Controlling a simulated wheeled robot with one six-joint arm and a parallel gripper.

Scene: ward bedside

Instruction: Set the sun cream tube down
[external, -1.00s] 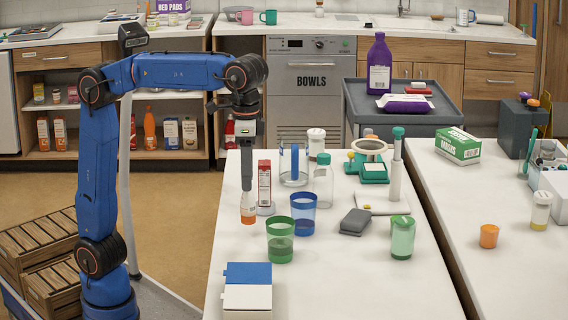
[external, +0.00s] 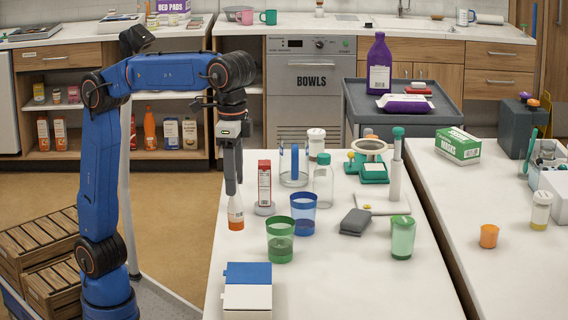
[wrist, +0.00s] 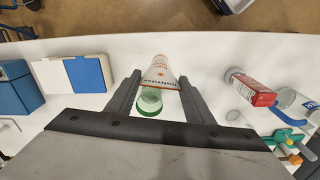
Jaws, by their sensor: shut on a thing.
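The sun cream tube (external: 236,210) is white with an orange cap and hangs cap down, close to upright, near the left edge of the white table (external: 340,285). My gripper (external: 233,188) is shut on its upper end. I cannot tell whether the cap touches the table.
A red-and-white box (external: 264,183) stands just right of the tube. A green cup (external: 280,243) and a blue cup (external: 303,215) stand to the right. A blue-and-white box (external: 248,290) lies in front. The table's left edge is close.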

